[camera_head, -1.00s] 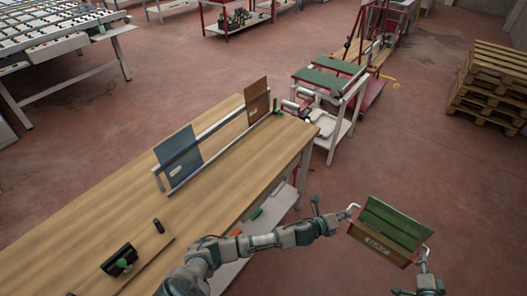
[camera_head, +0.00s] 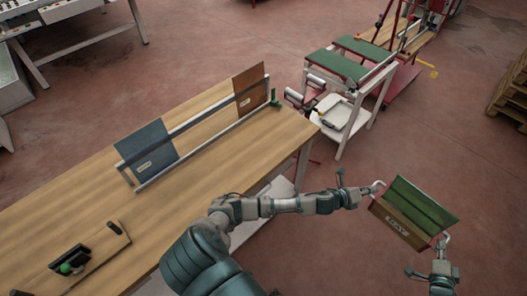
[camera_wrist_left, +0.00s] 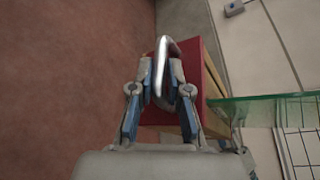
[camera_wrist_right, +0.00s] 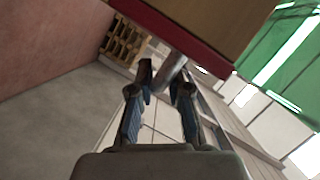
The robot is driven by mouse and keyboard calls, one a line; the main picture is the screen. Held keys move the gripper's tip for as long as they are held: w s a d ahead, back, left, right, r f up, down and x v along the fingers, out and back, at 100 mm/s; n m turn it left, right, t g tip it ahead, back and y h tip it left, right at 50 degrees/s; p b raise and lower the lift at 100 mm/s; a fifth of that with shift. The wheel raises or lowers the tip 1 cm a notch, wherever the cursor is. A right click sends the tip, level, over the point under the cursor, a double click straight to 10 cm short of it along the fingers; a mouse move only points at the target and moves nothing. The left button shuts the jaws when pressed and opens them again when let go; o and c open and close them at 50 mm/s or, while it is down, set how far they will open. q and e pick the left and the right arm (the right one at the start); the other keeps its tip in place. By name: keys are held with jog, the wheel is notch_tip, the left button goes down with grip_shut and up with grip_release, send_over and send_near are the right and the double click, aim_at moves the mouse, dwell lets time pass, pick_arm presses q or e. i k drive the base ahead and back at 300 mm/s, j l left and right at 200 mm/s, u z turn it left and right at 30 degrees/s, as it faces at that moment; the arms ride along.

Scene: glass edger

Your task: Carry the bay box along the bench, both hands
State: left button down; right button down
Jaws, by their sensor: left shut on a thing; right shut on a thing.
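The bay box (camera_head: 398,222) is a wooden box with red ends, a printed label on its front and green panes standing in it. It hangs over the floor, to the right of the bench (camera_head: 215,165). My left gripper (camera_head: 376,187) is shut on the metal handle at its left end; the left wrist view shows the handle between the fingers (camera_wrist_left: 160,85). My right gripper (camera_head: 441,243) is shut on the handle at its right end, and the right wrist view shows the fingers around that bar (camera_wrist_right: 168,80). The box is a little tilted in the head view.
A rack with a blue panel (camera_head: 147,155) and a brown panel (camera_head: 250,88) stands on the bench. A black tool with a green knob (camera_head: 72,262) lies near. A green-topped cart (camera_head: 340,65) stands beyond. Pallets (camera_head: 512,95) are at right. Open floor surrounds the box.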

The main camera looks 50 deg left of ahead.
aim_at(246, 156)
jog(key=i, duration=1.05)
jog(key=i+l+u, duration=0.15)
jog(key=i+u, duration=0.45)
jog(key=u, duration=2.55)
